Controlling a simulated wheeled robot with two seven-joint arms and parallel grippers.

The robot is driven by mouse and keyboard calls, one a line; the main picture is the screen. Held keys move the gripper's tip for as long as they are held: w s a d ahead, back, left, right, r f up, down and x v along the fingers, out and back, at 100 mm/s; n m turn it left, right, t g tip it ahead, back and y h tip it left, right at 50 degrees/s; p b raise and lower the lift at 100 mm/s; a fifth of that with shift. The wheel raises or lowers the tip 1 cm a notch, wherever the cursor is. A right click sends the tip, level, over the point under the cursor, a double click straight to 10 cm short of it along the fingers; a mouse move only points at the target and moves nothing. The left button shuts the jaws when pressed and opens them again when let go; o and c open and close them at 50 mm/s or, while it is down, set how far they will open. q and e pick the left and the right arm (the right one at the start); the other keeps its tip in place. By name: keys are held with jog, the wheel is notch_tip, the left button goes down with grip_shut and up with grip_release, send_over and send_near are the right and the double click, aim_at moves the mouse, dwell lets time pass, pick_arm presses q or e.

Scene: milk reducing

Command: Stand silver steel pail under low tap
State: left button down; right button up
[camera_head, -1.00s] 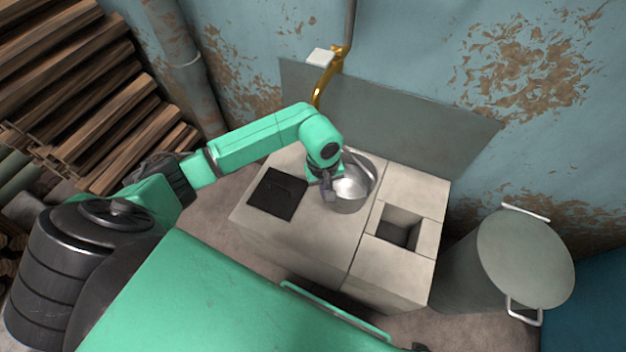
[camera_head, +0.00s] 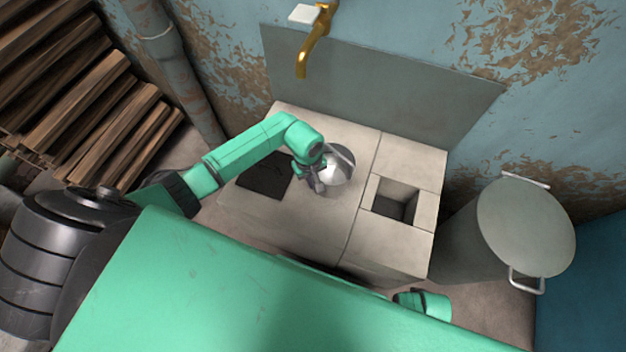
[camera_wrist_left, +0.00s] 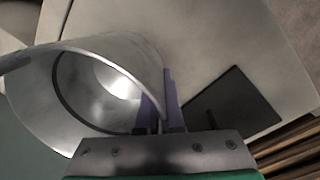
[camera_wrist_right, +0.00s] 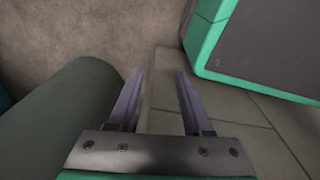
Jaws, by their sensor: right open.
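The silver steel pail (camera_head: 341,178) is at the left part of the pale stone counter, beside the dark square plate. The left wrist view shows its open mouth and rim (camera_wrist_left: 22,62). My left gripper (camera_head: 318,185) is at the pail's near-left rim. In the left wrist view its fingers (camera_wrist_left: 160,90) are close together, one on each side of the pail wall, shut on it. Whether the pail's base touches the counter is unclear. The brass tap (camera_head: 314,48) is on the wall behind, away from the pail. My right gripper (camera_wrist_right: 160,75) is open and empty.
The counter (camera_head: 395,245) has a square recess (camera_head: 396,201) right of the pail and a dark plate (camera_head: 266,175) left of it. A grey panel (camera_head: 400,95) stands behind. A large lidded bin (camera_head: 525,235) is at right, stacked wood (camera_head: 95,110) at left.

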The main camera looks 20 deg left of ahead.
pick_arm(q)
jog(key=shift+f, duration=0.1)
jog(key=c, duration=1.1)
grip_release()
pick_arm(e)
jog(key=shift+w, duration=0.15)
jog(key=shift+r, duration=0.1)
pick_arm(q)
jog(key=r, duration=0.4)
jog(key=r+p, duration=0.1)
jog(key=r, duration=0.3)
jog(key=r+p, duration=0.1)
jog(key=r, duration=0.3)
jog(key=shift+s+a+r, duration=0.15)
jog(key=shift+s+a, duration=0.25)
pick_arm(e)
jog(key=s, duration=0.1)
jog(key=s+f, duration=0.1)
jog(key=s, duration=0.1)
jog(key=s+d+f, duration=0.1)
jog(key=shift+s, duration=0.15)
jog(key=shift+s+f, duration=0.1)
